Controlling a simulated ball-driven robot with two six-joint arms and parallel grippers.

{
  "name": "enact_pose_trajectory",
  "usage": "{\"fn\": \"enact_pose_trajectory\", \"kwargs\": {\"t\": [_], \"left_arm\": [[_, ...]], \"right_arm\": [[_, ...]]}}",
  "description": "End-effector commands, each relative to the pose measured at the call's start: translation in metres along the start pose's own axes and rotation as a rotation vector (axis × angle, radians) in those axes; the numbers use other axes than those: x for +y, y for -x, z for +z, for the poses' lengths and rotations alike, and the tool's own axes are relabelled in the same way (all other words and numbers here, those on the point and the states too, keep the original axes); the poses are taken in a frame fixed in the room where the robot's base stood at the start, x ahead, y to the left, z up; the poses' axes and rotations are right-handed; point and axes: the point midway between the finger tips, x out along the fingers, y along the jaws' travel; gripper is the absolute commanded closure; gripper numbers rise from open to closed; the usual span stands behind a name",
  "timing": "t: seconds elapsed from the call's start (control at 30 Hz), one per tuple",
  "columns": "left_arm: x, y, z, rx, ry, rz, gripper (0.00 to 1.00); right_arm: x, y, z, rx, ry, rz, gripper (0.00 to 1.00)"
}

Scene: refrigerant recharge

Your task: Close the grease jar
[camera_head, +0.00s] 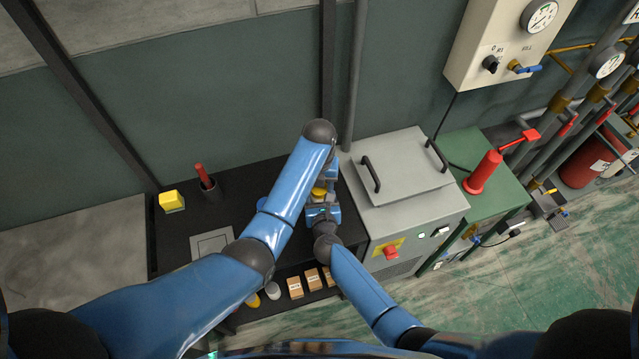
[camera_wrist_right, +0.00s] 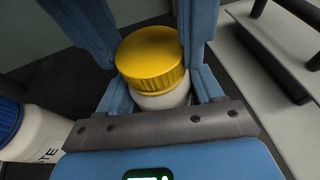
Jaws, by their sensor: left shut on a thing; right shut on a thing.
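The grease jar has a white body (camera_wrist_right: 165,99) and a ribbed yellow lid (camera_wrist_right: 150,55). The lid also shows in the head view (camera_head: 318,194), between my two grippers above the black bench. My right gripper (camera_wrist_right: 165,88) is shut on the jar's white body, a finger on each side. My left gripper (camera_head: 325,177) comes down from above, its blue fingers on either side of the lid, shut on it. The lid sits on the jar's top; I cannot tell how tight it is. The jar's underside is hidden.
A white bottle with a blue cap (camera_wrist_right: 8,118) is left of the jar. The black bench (camera_head: 180,255) carries a yellow box (camera_head: 171,201) and a dark cup with a red handle (camera_head: 208,187). A grey machine (camera_head: 405,185) stands close on the right. Small boxes (camera_head: 295,287) sit on the shelf below.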

Motion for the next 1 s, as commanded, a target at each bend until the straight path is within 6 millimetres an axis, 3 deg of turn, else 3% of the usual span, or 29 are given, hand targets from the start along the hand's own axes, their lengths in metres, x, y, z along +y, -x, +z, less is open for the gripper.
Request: {"fn": "enact_pose_trajectory", "kwargs": {"t": [0.1,0.13,0.27,0.6,1.0], "left_arm": [[0.000,0.001,0.000,-0.001,0.001,-0.001,0.76],[0.000,0.001,0.000,-0.001,0.001,-0.001,0.44],[0.000,0.001,0.000,-0.001,0.002,0.000,0.24],[0.000,0.003,0.000,-0.001,0.003,0.000,0.23],[0.000,0.042,0.001,-0.003,0.003,-0.001,0.23]], "right_arm": [[-0.001,0.000,-0.002,0.003,0.001,-0.002,1.00],[-0.001,0.000,-0.002,0.003,0.001,-0.002,1.00],[-0.001,0.000,-0.002,0.003,0.001,-0.002,1.00],[-0.001,0.000,-0.002,0.003,0.001,-0.001,1.00],[-0.001,0.000,-0.002,0.003,0.001,-0.001,1.00]]}}
